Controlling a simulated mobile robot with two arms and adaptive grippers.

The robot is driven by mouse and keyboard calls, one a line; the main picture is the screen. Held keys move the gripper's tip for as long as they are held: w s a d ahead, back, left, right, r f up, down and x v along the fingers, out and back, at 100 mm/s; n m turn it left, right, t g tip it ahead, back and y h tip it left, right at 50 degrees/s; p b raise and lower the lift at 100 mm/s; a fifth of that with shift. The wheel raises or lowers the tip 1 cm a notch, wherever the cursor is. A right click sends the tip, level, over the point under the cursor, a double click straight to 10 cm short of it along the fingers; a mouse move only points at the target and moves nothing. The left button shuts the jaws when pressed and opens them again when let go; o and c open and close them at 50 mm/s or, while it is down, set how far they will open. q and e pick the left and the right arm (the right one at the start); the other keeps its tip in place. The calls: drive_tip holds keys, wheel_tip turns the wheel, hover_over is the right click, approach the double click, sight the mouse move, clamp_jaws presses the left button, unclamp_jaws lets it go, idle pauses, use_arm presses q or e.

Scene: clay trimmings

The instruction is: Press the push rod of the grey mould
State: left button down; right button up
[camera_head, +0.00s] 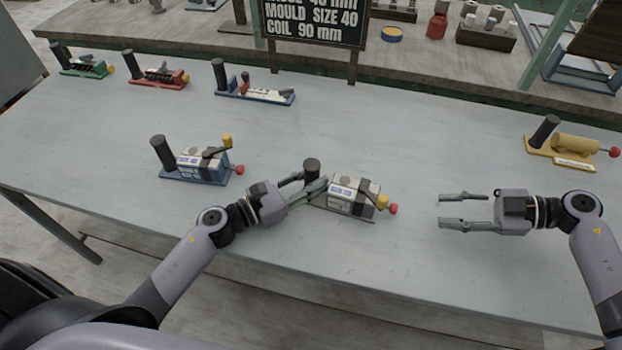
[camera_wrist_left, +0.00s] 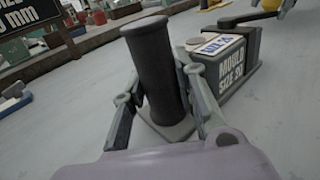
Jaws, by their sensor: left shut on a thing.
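The grey mould (camera_head: 350,198) stands in the middle of the table near its front edge, with a white label on top. It also shows in the left wrist view (camera_wrist_left: 231,70). Its black upright handle (camera_wrist_left: 156,75) is at its left end. A yellow knob (camera_head: 382,202) and a red ball (camera_head: 393,209) are at its right end; which one belongs to the push rod I cannot tell. My left gripper (camera_head: 314,181) is shut on the black handle, one finger on each side. My right gripper (camera_head: 441,211) is open and empty, to the right of the red ball and apart from it.
A blue mould (camera_head: 204,168) stands left of the grey one. A yellow mould (camera_head: 575,145) is at the far right. Green (camera_head: 83,63), red (camera_head: 158,78) and blue-based (camera_head: 255,92) devices line the back left. A sign (camera_head: 312,20) stands behind. The table centre is clear.

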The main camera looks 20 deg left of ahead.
idle(0.3)
